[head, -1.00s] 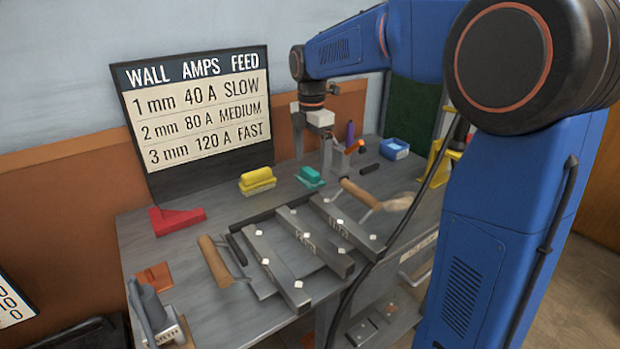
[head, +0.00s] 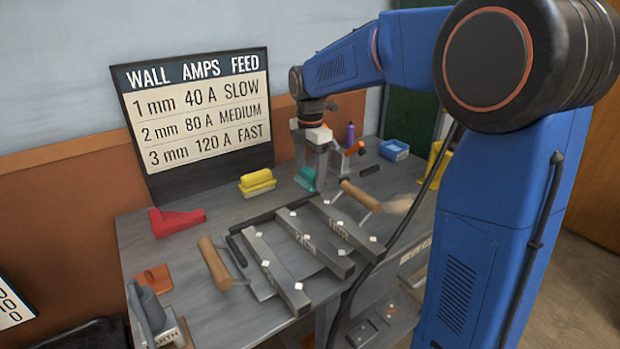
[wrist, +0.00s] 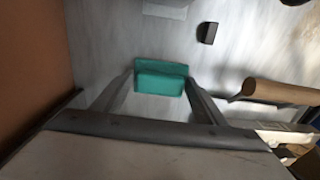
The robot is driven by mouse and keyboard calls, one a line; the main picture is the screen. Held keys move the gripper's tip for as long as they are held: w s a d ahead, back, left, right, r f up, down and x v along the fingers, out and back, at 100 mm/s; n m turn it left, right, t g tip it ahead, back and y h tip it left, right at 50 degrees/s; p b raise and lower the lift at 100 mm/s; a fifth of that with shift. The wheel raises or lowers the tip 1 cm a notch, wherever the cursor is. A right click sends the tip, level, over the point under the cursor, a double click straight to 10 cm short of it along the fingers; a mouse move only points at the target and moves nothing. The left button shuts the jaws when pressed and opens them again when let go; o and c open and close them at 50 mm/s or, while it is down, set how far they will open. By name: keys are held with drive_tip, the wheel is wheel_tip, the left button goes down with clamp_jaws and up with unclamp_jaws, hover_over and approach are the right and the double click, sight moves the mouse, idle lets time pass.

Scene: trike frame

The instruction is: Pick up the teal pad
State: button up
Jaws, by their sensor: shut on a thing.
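The teal pad (head: 304,177) lies at the back of the grey workbench, right of the yellow pad. My gripper (head: 311,180) is down at it, with a finger partly covering it in the head view. In the wrist view the teal pad (wrist: 161,78) sits between the two fingertips (wrist: 160,85), one at each end. My gripper is shut on the teal pad. The pad looks to be at bench height; I cannot tell whether it still touches the bench.
A yellow pad (head: 257,183) stands to the left, a purple bottle (head: 350,134) and blue box (head: 394,149) to the right. In front are grey steel bars (head: 277,272) and a wooden handle (head: 361,194). A welding chart (head: 195,110) leans behind.

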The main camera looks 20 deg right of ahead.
sight(310, 172)
wheel_tip(310, 172, up, 10)
idle(0.6)
drive_tip(key=o, duration=0.4)
drive_tip(key=shift+c, duration=1)
